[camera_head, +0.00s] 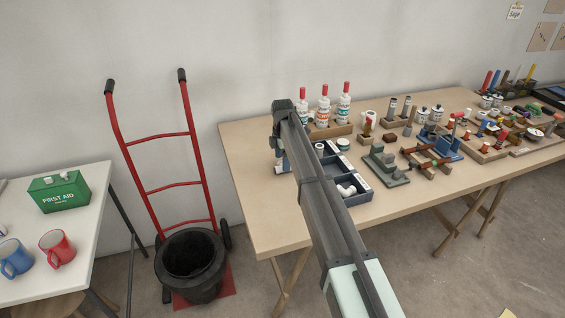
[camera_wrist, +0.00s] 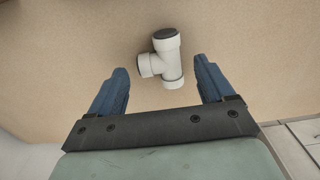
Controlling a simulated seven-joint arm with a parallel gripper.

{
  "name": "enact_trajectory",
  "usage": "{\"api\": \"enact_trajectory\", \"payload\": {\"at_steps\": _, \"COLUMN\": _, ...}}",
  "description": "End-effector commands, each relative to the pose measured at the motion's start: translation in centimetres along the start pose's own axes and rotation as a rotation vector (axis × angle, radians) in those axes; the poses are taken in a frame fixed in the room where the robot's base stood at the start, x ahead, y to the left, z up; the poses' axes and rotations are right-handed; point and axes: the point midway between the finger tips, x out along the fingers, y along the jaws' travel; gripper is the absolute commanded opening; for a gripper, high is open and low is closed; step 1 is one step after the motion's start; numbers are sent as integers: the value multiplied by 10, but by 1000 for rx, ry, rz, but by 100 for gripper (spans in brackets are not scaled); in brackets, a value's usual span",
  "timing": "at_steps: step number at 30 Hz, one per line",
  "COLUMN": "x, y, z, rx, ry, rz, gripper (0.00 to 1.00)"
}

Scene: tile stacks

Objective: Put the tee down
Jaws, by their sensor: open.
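The tee (camera_wrist: 168,62) is a white pipe fitting with dark-ringed ends. In the wrist view it lies on the bare tan tabletop, between and slightly beyond the fingertips of my gripper (camera_wrist: 161,68). The blue fingers are spread apart, with a gap on each side of the tee. In the head view my gripper (camera_head: 283,166) points down over the left part of the wooden table (camera_head: 255,205). I cannot make out the tee there; my arm and gripper cover that area.
A dark compartment tray (camera_head: 368,188) with white fittings stands just right of my arm. Bottles (camera_head: 324,112) with red caps stand behind. A grey block fixture (camera_head: 385,168) and a blue vise-like tool (camera_head: 440,142) are further right. The table's left end is clear.

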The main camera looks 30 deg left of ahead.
Motion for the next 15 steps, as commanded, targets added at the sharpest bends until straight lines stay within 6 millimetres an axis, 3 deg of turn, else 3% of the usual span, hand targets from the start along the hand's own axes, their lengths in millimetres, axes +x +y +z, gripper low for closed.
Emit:
{"api": "enact_trajectory", "payload": {"at_steps": 9, "x": -60, "y": 1, "z": 0, "rx": 0, "ry": 0, "rz": 2, "gripper": 82}}
{"api": "enact_trajectory", "payload": {"at_steps": 15, "x": -89, "y": 1, "z": 0, "rx": 0, "ry": 0, "rz": 1, "gripper": 82}}
